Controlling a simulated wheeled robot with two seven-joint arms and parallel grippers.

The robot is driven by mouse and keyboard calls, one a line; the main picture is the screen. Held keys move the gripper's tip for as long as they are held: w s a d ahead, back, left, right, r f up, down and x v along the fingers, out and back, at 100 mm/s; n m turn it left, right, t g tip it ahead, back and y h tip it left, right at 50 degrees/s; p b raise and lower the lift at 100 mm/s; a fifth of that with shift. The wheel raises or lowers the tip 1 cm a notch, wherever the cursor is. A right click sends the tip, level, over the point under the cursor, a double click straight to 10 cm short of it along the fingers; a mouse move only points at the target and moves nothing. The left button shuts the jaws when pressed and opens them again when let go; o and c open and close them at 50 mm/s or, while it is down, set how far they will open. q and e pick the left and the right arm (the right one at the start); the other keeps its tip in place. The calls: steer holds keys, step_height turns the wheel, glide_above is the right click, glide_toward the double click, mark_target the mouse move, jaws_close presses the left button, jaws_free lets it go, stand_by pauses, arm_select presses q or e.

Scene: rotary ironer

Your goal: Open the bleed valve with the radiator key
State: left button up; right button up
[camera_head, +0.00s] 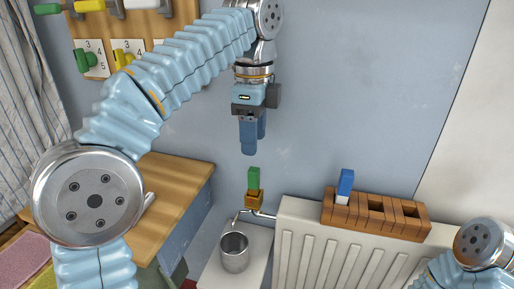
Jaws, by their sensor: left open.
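The bleed valve is a brass fitting (254,200) beside the top left corner of the white radiator (312,250). A green block-shaped handle (254,179) stands upright on it; it looks like a radiator key, but how it seats is too small to tell. A blue-handled key (345,184) stands upright in the left slot of a wooden rack (400,221) on the radiator. My left gripper (252,146) points down, open and empty, just above the green handle and apart from it. My right gripper is out of view; only part of my right arm shows at bottom right.
A metal cup (234,251) stands below a thin spout at the valve. A wooden table (178,190) is at left. Colored handles hang on a numbered wooden board (122,30) at upper left. The wall space right of my left gripper is clear.

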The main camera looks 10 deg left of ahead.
mark_target(254, 169)
arm_select(q)
step_height(254, 169, down, 11)
steer(key=shift+b, duration=0.4)
steer(key=shift+c, duration=0.4)
jaws_close()
steer(key=n+p, duration=0.1)
steer(key=n, duration=0.1)
steer(key=shift+s+r+n, duration=0.1)
steer(key=shift+n, duration=0.3)
steer(key=n, duration=0.5)
steer(key=shift+n, duration=0.4)
steer(key=n, duration=0.8)
steer(key=shift+n, duration=0.3)
steer(key=shift+o, duration=0.8)
jaws_free()
